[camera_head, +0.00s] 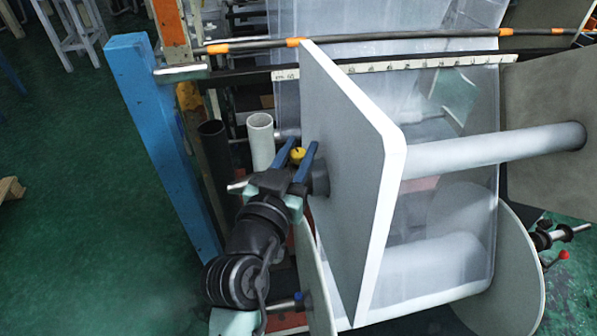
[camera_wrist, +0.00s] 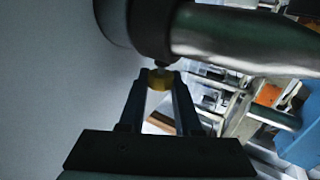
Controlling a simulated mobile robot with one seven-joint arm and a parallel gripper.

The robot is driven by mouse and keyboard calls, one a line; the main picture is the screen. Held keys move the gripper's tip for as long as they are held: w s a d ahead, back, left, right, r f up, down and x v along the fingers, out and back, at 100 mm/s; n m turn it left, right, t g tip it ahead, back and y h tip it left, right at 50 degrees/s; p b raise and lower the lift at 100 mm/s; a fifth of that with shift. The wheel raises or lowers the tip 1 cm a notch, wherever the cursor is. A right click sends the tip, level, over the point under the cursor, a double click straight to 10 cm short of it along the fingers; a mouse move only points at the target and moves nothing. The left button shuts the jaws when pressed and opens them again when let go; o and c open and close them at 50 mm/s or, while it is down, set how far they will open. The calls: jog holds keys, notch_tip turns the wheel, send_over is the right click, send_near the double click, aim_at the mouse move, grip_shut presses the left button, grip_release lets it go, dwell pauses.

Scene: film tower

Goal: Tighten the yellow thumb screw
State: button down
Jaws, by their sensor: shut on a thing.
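The yellow thumb screw (camera_head: 297,153) shows between the blue fingers of my gripper (camera_head: 301,152) in the head view. In the wrist view the yellow thumb screw (camera_wrist: 160,80) sits between the fingertips of my gripper (camera_wrist: 160,82), right below a dark round collar (camera_wrist: 152,30). The fingers are shut on the screw from both sides. The collar is on a metal shaft (camera_wrist: 240,40) and lies against a large pale plate. The fingertips partly cover the screw's sides, and its thread is hidden.
The large white plate (camera_head: 345,160) stands close beside my gripper on the right. A white tube (camera_head: 261,140) and a black tube (camera_head: 214,150) stand behind to the left. A blue post (camera_head: 160,140) rises at left. Open green floor (camera_head: 70,210) lies beyond it.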

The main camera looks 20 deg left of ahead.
jog(key=shift+f+m+h+b, duration=0.15)
jog(key=shift+m+h+b, duration=0.95)
jog(key=shift+b, duration=1)
jog(key=shift+f+m+h+b, duration=0.1)
jog(key=shift+m+h+b, duration=0.5)
jog(key=shift+h+b, duration=1.2)
jog(key=m+h+b, duration=0.1)
jog(key=b, duration=0.1)
jog(key=m+g+h+b, duration=0.1)
jog(key=shift+r+g+h+b, duration=0.2)
jog(key=shift+g+h+b, duration=0.1)
jog(key=shift+h+b, duration=0.1)
jog(key=shift+r+m, duration=0.1)
jog(key=shift+m, duration=0.2)
jog(key=c, duration=0.6)
grip_release()
jog(key=b+v, duration=0.2)
jog(key=v, duration=1.1)
jog(key=shift+a, duration=0.2)
